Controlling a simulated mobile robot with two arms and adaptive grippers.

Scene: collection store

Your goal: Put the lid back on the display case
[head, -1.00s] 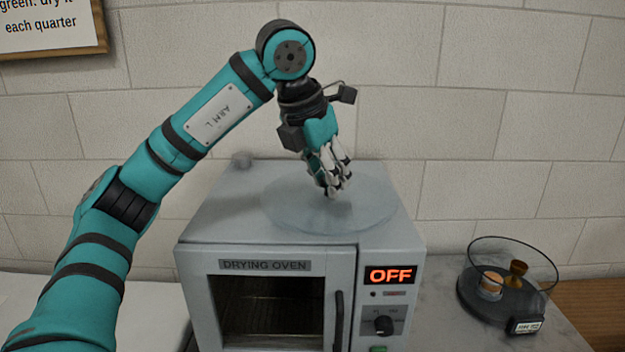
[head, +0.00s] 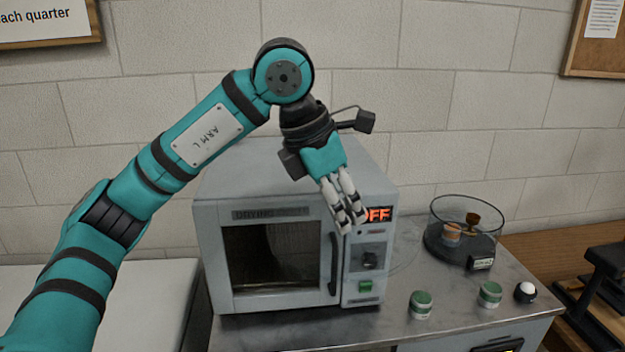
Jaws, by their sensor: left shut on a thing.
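The display case (head: 437,216) is a round clear-walled case on a dark base, open at the top, on the grey bench at the right. It holds a brass-coloured piece (head: 472,222) and a pinkish cylinder (head: 451,235). My left gripper (head: 350,222) points down in front of the drying oven, left of the case. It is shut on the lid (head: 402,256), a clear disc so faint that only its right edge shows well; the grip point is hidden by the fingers. The lid is apart from the case. My right gripper is not in view.
The drying oven (head: 222,210) reads OFF and stands behind and left of the lid. Two green-and-white jars (head: 421,304) (head: 489,294) and a white ball on a dark base (head: 525,292) stand in front of the case. Black apparatus (head: 605,285) is at far right.

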